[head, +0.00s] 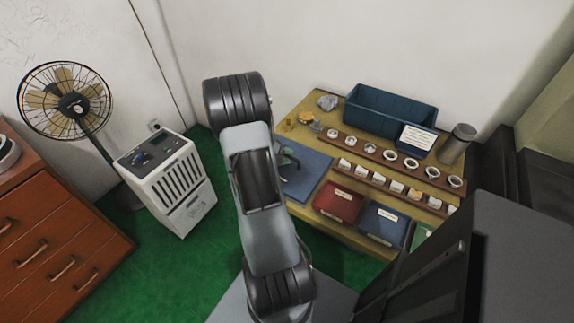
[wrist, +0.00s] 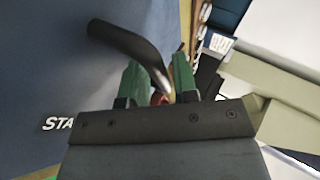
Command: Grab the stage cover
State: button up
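My gripper (wrist: 157,65) shows in the wrist view with its two green fingers apart. A dark, curved bar (wrist: 118,42) runs from the upper left across the left finger towards the gap between them. Its lower end, near a small tan and reddish patch, is partly hidden, and I see no clear grip on it. A blue mat (wrist: 45,75) with the letters "STA" lies beyond. In the head view the blue mat (head: 309,168) is on the table, and my arm hides most of the gripper. I cannot make out a stage cover for certain.
The wooden table (head: 320,232) holds a blue bin (head: 385,112), racks of white rings (head: 411,163), a red box (head: 339,202), a blue box (head: 383,224) and a metal cylinder (head: 457,144). A white heater-like unit (head: 170,185) and a fan (head: 66,100) stand left.

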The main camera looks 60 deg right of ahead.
jog(key=shift+s+d+f, duration=0.15)
jog(key=shift+d+f, duration=0.05)
jog(key=shift+d, duration=0.1)
grip_shut()
jog(key=shift+r, duration=0.2)
